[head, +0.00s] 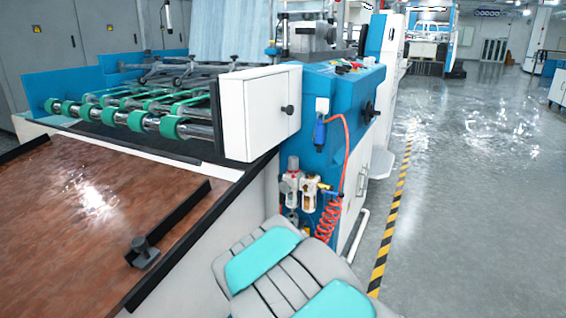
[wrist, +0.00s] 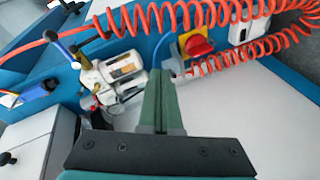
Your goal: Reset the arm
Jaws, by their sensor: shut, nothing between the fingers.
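In the wrist view, my gripper (wrist: 160,74) has its two green fingers pressed together with nothing between them. The fingers point toward the side of the blue and white machine, in front of a pale panel. I cannot tell whether they touch it. In the head view, grey and teal links of my own arm show at the bottom centre. My gripper does not show there.
The blue machine (head: 340,90) carries air regulators (head: 300,188) and a red coiled hose (head: 327,218). The wrist view shows the coil (wrist: 215,22) and a red knob (wrist: 196,43) near my fingers. A brown feed table (head: 75,215) lies left; open floor (head: 460,190) lies right.

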